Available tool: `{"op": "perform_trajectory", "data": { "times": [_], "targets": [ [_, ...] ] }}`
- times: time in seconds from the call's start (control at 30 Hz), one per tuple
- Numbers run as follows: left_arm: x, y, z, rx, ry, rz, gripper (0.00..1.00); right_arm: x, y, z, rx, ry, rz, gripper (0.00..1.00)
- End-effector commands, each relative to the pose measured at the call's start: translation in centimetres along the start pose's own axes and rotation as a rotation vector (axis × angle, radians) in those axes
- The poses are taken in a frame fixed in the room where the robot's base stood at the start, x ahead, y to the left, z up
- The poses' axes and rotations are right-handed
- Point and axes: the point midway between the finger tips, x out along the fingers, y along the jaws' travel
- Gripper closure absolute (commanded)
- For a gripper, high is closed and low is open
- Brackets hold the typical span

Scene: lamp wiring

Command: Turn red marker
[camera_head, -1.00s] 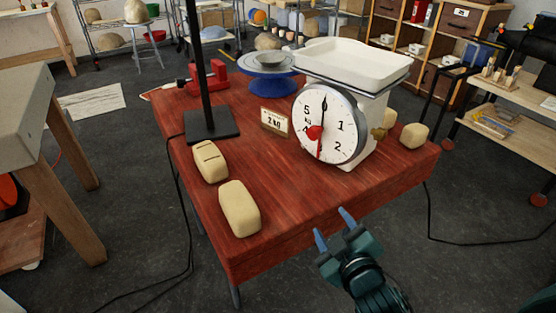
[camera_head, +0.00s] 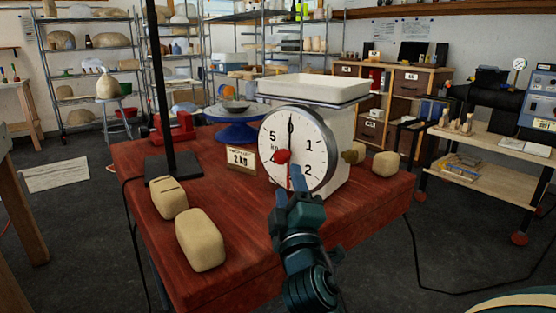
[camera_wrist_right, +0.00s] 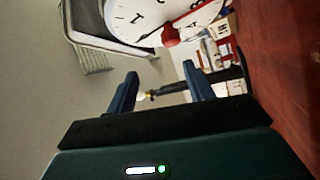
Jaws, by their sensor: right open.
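The white scale (camera_head: 335,135) stands on the red wooden table with its round dial (camera_head: 308,135) facing me. The red marker has a round red hub (camera_head: 282,156) at the dial, with a thin red pointer running down to the lower rim. A black needle points straight up. My right gripper (camera_head: 289,192) is open and empty, in front of the dial's lower edge, its fingers overlapping the marker's lower end in the head view. In the right wrist view the red hub (camera_wrist_right: 170,36) lies beyond and above the open fingers (camera_wrist_right: 160,75). My left gripper is not in view.
A "2 kg" card (camera_head: 241,159) stands left of the dial. Two pale blocks (camera_head: 200,240) lie at the table's left front, beside a black post base (camera_head: 174,167). Another pale block (camera_head: 385,164) sits right of the scale. The front right tabletop is clear.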

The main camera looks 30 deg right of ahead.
Motion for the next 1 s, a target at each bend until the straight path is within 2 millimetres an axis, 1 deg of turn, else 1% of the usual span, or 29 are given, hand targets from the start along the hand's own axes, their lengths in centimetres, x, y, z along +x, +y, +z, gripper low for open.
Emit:
{"op": "perform_trajectory", "data": {
  "times": [0.03, 0.33, 0.4, 0.5, 0.6, 0.7, 1.0],
  "targets": [
    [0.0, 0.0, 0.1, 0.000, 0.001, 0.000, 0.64, 1.2, -0.2, 0.2, -0.002, -0.001, 0.004, 0.48],
    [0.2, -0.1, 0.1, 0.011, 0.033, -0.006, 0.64, 7.3, -2.3, 0.9, -0.001, -0.002, 0.002, 0.48],
    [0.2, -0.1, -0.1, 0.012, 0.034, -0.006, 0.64, 8.6, -2.1, 0.8, 0.000, 0.000, 0.003, 0.48],
    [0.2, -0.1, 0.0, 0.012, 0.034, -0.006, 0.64, 10.1, -2.1, 0.8, 0.001, 0.000, 0.001, 0.48],
    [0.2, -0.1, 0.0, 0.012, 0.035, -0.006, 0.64, 11.1, -2.2, 0.8, 0.001, 0.000, 0.000, 0.48],
    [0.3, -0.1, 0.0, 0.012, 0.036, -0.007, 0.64, 11.6, -2.2, 0.8, 0.001, 0.000, 0.000, 0.48],
    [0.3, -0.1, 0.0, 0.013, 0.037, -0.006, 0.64, 11.8, -2.2, 0.8, 0.002, 0.000, -0.001, 0.48]
  ]
}}
